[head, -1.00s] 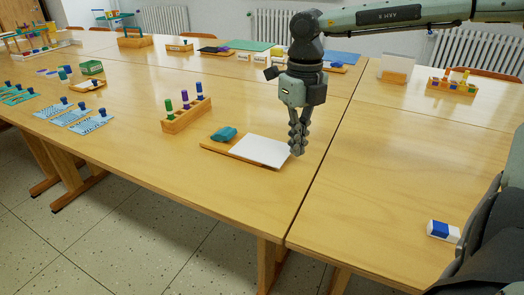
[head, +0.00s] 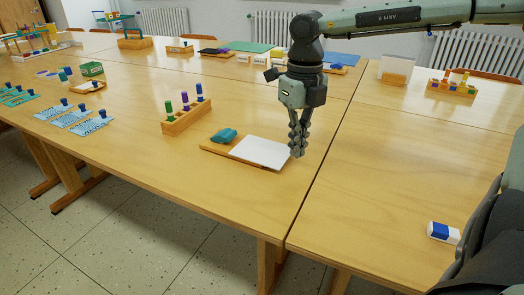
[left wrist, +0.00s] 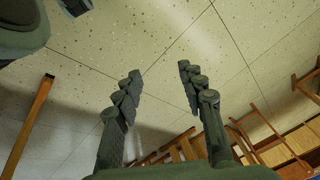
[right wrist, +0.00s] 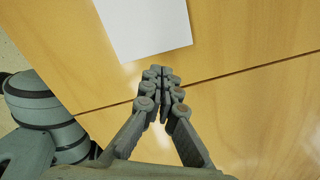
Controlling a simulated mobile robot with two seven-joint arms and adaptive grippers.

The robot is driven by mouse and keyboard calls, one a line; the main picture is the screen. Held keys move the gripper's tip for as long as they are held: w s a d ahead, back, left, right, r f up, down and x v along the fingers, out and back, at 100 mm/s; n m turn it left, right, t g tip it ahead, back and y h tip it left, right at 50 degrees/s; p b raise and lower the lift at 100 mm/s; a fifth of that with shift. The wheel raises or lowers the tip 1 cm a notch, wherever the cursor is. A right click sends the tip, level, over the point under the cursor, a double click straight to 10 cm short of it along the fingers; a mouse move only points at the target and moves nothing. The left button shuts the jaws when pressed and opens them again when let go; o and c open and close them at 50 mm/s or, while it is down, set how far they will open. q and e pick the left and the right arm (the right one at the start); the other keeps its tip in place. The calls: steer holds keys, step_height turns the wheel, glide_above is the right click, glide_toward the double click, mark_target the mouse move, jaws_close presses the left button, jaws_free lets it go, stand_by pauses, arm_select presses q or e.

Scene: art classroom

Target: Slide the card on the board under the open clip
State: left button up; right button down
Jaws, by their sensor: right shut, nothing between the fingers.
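The white card (head: 262,152) lies on the wooden board (head: 215,148) near the front edge of the table. The teal clip (head: 224,135) sits at the board's left end, and the card's left edge lies close to it. I cannot tell whether any of the card is under the clip. My right gripper (head: 297,153) is shut and empty at the card's right edge, pointing down. In the right wrist view the card (right wrist: 145,25) lies just beyond the shut fingertips (right wrist: 158,72). My left gripper (left wrist: 160,85) is open and empty above the floor, away from the table.
A wooden block with coloured pegs (head: 186,118) stands behind and left of the board. A blue and white eraser (head: 443,232) lies at the right. Blue cards with knobs (head: 75,115) lie at the left.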

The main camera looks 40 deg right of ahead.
mark_target(296, 167)
arm_select(q)
steer(key=shift+t, duration=0.9)
steer(key=shift+w+d+r+b, duration=0.3)
steer(key=shift+d+r+b, duration=0.1)
steer(key=shift+r, duration=0.35)
steer(key=shift+w+d+r+b, duration=0.3)
steer(key=shift+r+b, duration=0.1)
steer(key=shift+r, duration=0.35)
steer(key=shift+w+d+r+b, duration=0.25)
steer(key=shift+d+r+b, duration=0.15)
steer(key=shift+r, duration=0.35)
arm_select(e)
steer(key=shift+f, duration=1.2)
arm_select(q)
steer(key=shift+w+d+r+m+t+h, duration=0.15)
steer(key=shift+w+d+r+t+h, duration=0.15)
steer(key=shift+w+d, duration=0.3)
steer(key=shift+w+d+r+m+t+h, duration=0.2)
steer(key=shift+w+d+t, duration=0.2)
steer(key=shift+w, duration=0.3)
arm_select(e)
steer(key=shift+f, duration=0.25)
